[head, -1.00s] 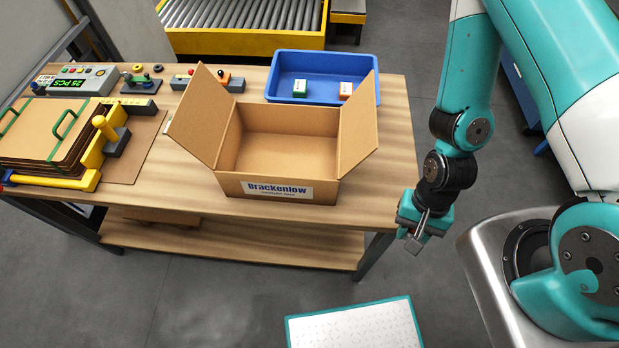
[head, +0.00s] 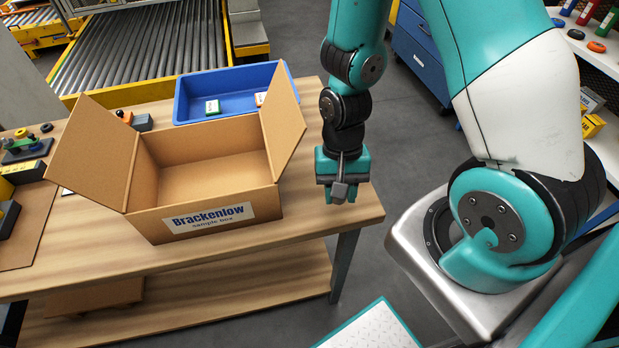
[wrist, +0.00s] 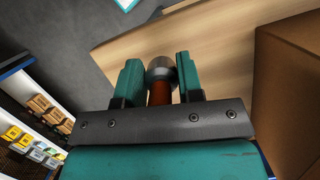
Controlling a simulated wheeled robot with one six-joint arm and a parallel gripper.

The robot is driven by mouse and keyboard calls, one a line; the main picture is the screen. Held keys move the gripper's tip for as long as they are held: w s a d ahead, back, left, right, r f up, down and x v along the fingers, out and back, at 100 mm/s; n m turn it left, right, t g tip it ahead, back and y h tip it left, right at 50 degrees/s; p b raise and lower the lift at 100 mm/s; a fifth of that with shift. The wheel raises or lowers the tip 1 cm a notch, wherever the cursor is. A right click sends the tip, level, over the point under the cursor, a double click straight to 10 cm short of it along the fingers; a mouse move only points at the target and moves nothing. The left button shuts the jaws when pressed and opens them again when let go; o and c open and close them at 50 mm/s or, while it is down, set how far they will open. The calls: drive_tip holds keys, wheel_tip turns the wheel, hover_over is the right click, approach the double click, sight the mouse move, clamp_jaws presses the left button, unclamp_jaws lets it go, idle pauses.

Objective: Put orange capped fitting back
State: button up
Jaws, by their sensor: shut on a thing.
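My gripper (head: 338,188) is shut on the orange capped fitting, beside the right end of the table and right of the cardboard box. In the wrist view the fitting (wrist: 161,71) sits between the two teal fingers. Its grey metal end points outward, and its orange-brown part is nearer the palm.
An open cardboard box (head: 155,187) labelled Brackenlow stands on the wooden table (head: 300,245). A blue tray (head: 190,95) with small boxes is behind it. At the right are white shelves (head: 601,66) with coloured parts. A roller conveyor (head: 140,50) runs behind the table.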

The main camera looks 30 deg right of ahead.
drive_tip(key=p, duration=0.2)
hover_over(314, 178)
drive_tip(key=shift+w+d+r, duration=0.15)
drive_tip(key=shift+w+d, duration=0.1)
drive_tip(key=shift+d, duration=0.05)
drive_tip(key=shift+w, duration=0.1)
drive_tip(key=shift+f+p, duration=0.6)
drive_tip(key=shift+f, duration=1.25)
drive_tip(key=o, duration=1)
drive_tip(key=shift+f, duration=0.1)
